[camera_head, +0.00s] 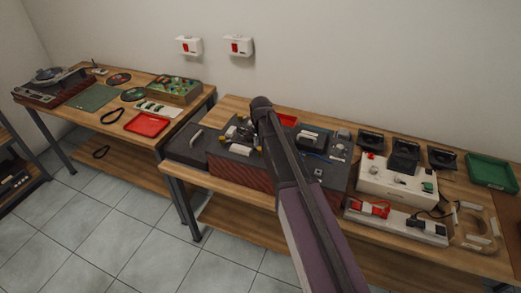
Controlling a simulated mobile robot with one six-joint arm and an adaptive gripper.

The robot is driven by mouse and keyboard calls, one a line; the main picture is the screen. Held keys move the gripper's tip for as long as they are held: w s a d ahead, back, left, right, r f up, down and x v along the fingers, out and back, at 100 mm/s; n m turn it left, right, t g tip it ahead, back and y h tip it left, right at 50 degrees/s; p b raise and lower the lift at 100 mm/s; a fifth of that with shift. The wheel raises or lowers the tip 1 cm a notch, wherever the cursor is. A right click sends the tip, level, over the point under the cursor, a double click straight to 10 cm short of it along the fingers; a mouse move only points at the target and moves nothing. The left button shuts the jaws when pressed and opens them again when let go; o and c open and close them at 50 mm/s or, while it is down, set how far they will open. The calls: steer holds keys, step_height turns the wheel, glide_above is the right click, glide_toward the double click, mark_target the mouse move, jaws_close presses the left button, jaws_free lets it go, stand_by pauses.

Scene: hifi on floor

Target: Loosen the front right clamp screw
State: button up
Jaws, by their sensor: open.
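A dark unit with a reddish-brown front (232,172) sits on the middle bench. Its top carries small white, yellow and dark parts, among them a white block (240,150). I cannot pick out the clamp screws at this size, and my arm covers part of the unit's right side. My arm reaches up from the bottom over the unit to a dark rounded joint. My gripper cannot be made out and seems hidden behind the arm, so its distance from the unit does not show.
A white device (397,184) and a white strip with red parts (395,222) stand to the right. A green tray (491,173) lies at far right. The left bench holds a turntable (50,86), a red tray (148,124) and a green mat (92,98). The tiled floor in front is clear.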

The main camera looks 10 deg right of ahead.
jaws_close()
